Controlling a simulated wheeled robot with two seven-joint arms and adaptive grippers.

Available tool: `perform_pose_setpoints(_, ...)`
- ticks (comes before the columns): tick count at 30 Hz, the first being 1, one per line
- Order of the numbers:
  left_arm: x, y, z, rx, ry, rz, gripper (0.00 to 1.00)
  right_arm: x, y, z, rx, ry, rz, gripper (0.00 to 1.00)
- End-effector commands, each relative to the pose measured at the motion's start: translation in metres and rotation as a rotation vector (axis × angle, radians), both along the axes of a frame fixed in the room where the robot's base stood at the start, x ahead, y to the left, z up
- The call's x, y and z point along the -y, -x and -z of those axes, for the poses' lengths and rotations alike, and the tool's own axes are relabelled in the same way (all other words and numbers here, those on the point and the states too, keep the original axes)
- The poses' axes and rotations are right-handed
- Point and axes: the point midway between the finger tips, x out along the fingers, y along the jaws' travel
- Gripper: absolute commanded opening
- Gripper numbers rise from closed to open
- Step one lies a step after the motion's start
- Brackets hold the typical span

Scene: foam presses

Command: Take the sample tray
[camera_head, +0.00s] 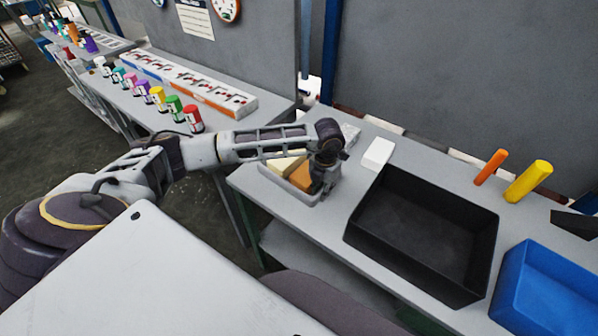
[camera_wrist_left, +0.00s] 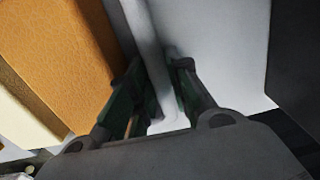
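The sample tray (camera_head: 288,188) is a shallow light-grey tray on the grey table in the head view. It holds a cream foam block (camera_head: 283,165) and an orange foam block (camera_head: 301,177). My left gripper (camera_head: 322,190) points down at the tray's right end and hides part of it. In the left wrist view its two fingers (camera_wrist_left: 156,85) stand apart, one on each side of the tray's pale wall (camera_wrist_left: 148,45). Clear space shows between them, and I see no firm grip. The orange block (camera_wrist_left: 60,50) is beside the left finger. My right gripper is not in view.
A black bin (camera_head: 425,225) stands right of the tray, with a white block (camera_head: 378,153) behind it. A blue bin (camera_head: 548,290), an orange cylinder (camera_head: 491,167) and a yellow cylinder (camera_head: 528,181) are farther right. Several coloured bottles (camera_head: 158,98) line another table at the left.

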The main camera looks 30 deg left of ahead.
Motion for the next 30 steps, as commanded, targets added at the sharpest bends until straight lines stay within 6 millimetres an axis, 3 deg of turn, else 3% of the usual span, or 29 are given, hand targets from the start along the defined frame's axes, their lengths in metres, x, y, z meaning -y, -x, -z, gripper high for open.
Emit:
perform_pose_setpoints(5, 0.000, 0.000, 0.000, 0.000, 0.000, 0.000, 0.18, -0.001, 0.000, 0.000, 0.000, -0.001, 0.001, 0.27)
perform_pose_setpoints(9, 0.000, 0.000, 0.000, 0.000, 0.000, 0.000, 0.00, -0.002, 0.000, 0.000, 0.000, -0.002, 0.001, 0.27)
perform_pose_setpoints(22, 0.000, -0.001, -0.004, 0.002, 0.000, 0.000, 0.00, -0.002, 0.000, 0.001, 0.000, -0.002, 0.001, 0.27)
perform_pose_setpoints(30, 0.000, -0.001, -0.027, 0.003, 0.000, 0.001, 0.00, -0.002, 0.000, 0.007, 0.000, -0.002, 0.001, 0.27)
